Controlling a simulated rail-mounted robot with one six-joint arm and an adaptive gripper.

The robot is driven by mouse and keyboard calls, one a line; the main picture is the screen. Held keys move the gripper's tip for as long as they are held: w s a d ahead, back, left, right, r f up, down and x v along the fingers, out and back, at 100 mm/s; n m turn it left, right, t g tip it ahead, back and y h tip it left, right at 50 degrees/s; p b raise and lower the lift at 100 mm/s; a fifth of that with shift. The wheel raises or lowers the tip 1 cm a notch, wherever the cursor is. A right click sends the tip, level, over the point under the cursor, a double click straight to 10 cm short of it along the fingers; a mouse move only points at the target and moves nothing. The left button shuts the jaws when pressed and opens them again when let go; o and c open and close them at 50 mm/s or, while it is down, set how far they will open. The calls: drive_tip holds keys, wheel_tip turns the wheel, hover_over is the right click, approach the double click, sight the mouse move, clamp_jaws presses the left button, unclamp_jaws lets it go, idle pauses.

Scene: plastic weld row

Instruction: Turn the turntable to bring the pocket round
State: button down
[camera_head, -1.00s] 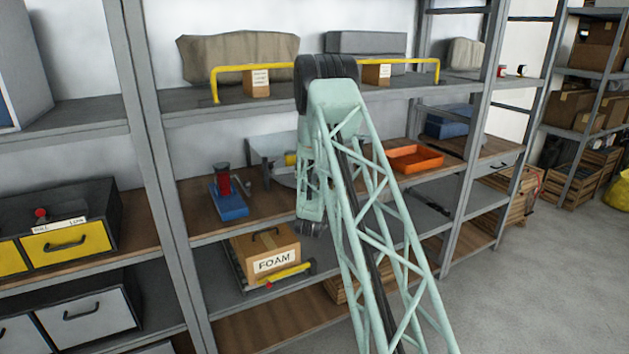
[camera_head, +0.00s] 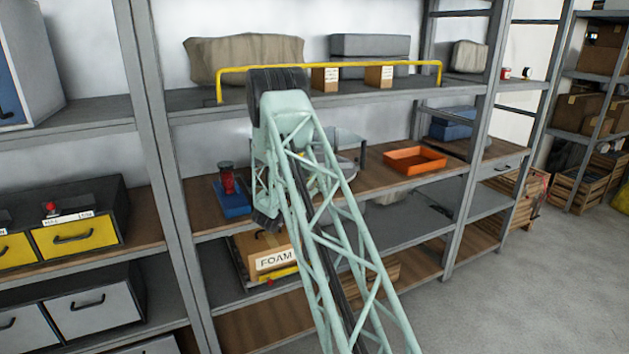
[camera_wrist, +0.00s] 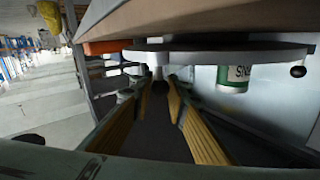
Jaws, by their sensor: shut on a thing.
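The turntable is a grey disc (camera_wrist: 215,53) seen nearly edge-on in the wrist view, with a dark ball knob (camera_wrist: 298,71) at its right end. In the head view part of its grey disc (camera_head: 350,167) shows behind my arm. My gripper (camera_wrist: 160,84) has its two yellow-padded fingers closing around a small pale peg (camera_wrist: 158,72) by the disc's edge. The exact contact is hard to see. In the head view my fingers are hidden behind my arm. A white and green can (camera_wrist: 233,78) sits by the disc. I cannot make out the pocket.
An orange tray (camera_head: 414,160) stands right of the turntable, and a blue-based red device (camera_head: 230,195) stands left. A yellow rail (camera_head: 330,66) runs along the shelf above. A FOAM box (camera_head: 262,252) sits below. Open floor lies at right.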

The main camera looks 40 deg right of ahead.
drive_tip(key=shift+f, duration=0.2)
drive_tip(key=c, duration=2.5)
unclamp_jaws()
drive_tip(key=shift+c, duration=0.2)
drive_tip(key=shift+a, duration=0.1)
drive_tip(key=v, duration=1.1)
drive_tip(key=shift+a, duration=0.4)
drive_tip(key=shift+s+r, duration=0.1)
